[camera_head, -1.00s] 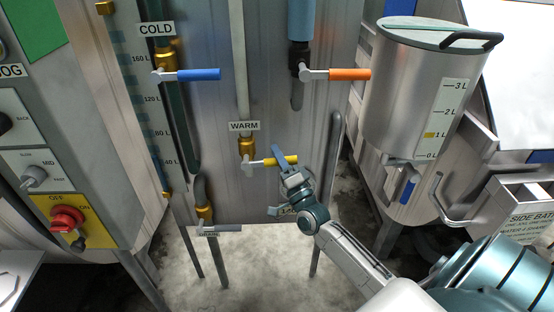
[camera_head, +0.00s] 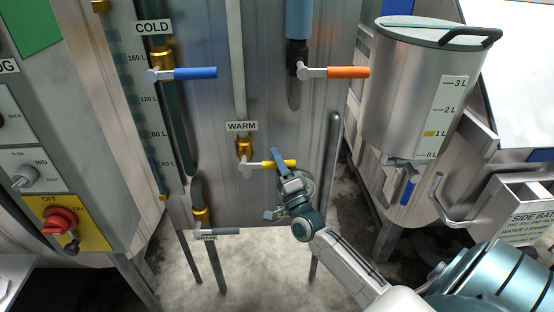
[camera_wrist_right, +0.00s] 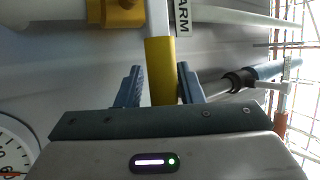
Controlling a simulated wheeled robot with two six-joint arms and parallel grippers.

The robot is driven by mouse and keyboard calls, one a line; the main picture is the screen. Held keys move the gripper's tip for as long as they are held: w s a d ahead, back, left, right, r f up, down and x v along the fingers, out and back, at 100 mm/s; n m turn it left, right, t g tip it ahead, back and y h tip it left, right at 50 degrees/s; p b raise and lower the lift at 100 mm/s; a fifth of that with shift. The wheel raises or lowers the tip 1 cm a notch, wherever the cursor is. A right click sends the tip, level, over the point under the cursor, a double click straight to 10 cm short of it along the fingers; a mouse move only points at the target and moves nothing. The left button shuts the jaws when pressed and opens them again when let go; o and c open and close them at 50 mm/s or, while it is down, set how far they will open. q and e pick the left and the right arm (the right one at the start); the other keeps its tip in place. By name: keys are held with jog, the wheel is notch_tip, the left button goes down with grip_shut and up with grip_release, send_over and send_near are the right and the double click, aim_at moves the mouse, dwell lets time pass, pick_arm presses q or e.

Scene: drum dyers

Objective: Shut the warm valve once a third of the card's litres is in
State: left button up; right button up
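The warm valve's yellow handle (camera_head: 286,164) points right from its brass body (camera_head: 244,148), under the WARM label (camera_head: 241,126). My right gripper (camera_head: 272,184) is at the handle. In the right wrist view the yellow handle (camera_wrist_right: 160,70) lies between the two blue-grey fingers of this gripper (camera_wrist_right: 160,88), with a gap on each side, so it is open. The sight gauge (camera_head: 150,100) at the left has marks from 40 to 160 L. Blue shows at its low end, near the 40 L mark; the exact level is hard to read. I cannot make out a card giving litres. My left gripper is out of view.
The blue cold handle (camera_head: 195,73) and an orange handle (camera_head: 347,72) are above. A grey-handled valve (camera_head: 222,231) is below. A lidded steel measuring vessel (camera_head: 415,100) stands right. A control panel with a red switch (camera_head: 60,220) is left. A round dial is partly behind my gripper.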

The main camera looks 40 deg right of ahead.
jog(key=shift+o, duration=0.6)
jog(key=shift+r, duration=0.1)
jog(key=shift+s+f, duration=0.2)
jog(key=shift+s, duration=0.05)
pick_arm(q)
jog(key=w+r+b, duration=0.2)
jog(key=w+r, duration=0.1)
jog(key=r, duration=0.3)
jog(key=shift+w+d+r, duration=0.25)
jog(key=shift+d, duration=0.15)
pick_arm(e)
jog(key=v, duration=1)
jog(key=shift+s+f, duration=0.1)
jog(key=shift+f, duration=0.05)
